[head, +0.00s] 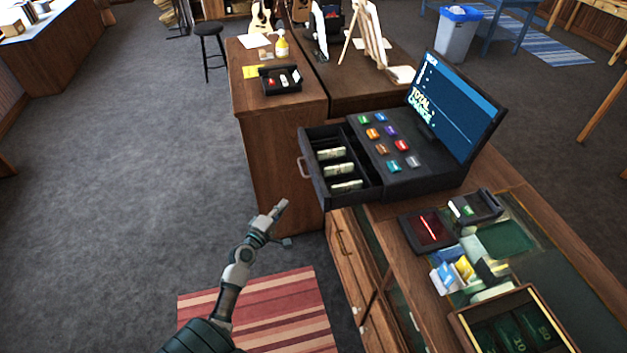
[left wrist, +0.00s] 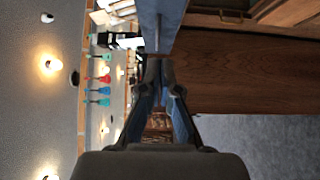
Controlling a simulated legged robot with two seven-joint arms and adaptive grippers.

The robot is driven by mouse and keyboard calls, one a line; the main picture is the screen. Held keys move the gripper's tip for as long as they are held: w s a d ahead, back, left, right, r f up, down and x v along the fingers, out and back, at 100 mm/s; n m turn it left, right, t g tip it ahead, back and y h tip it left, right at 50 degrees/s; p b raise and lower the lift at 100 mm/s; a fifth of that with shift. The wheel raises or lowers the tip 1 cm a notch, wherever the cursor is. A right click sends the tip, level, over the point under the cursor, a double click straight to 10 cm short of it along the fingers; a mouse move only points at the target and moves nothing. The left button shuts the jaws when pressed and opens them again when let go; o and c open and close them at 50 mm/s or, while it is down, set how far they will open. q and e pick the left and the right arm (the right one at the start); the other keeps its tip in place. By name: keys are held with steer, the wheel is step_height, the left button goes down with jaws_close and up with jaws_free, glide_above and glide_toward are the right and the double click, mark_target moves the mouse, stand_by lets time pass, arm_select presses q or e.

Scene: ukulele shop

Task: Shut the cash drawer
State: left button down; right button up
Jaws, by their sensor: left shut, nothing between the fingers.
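The cash drawer (head: 312,190) stands open, pulled out to the left from the dark cash register (head: 418,172) on the counter. Bundles of notes lie in its compartments, and a handle (head: 303,168) sits on its front. My left gripper (head: 281,207) is shut and empty. In the head view it shows below and left of the drawer front, apart from it. In the left wrist view the shut fingers (left wrist: 158,75) point away from the camera, with a wooden panel to their right. My right gripper is not in view.
The register's screen (head: 452,105) stands at the right. A card reader (head: 428,230) and an open box (head: 515,325) lie on the counter. A wooden cabinet (head: 280,165) stands behind the drawer.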

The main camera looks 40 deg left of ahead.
arm_select(q)
glide_toward(314, 180)
steer(key=w+a, duration=0.3)
steer(key=a, duration=0.1)
steer(key=w+d+p, duration=0.1)
steer(key=w+d, duration=0.1)
steer(key=shift+w+d+r, duration=0.1)
steer(key=shift+w+d, duration=0.15)
steer(key=shift+w, duration=0.15)
steer(key=shift+w+d+p, duration=0.3)
steer(key=shift+d, duration=0.05)
steer(key=shift+w, duration=0.1)
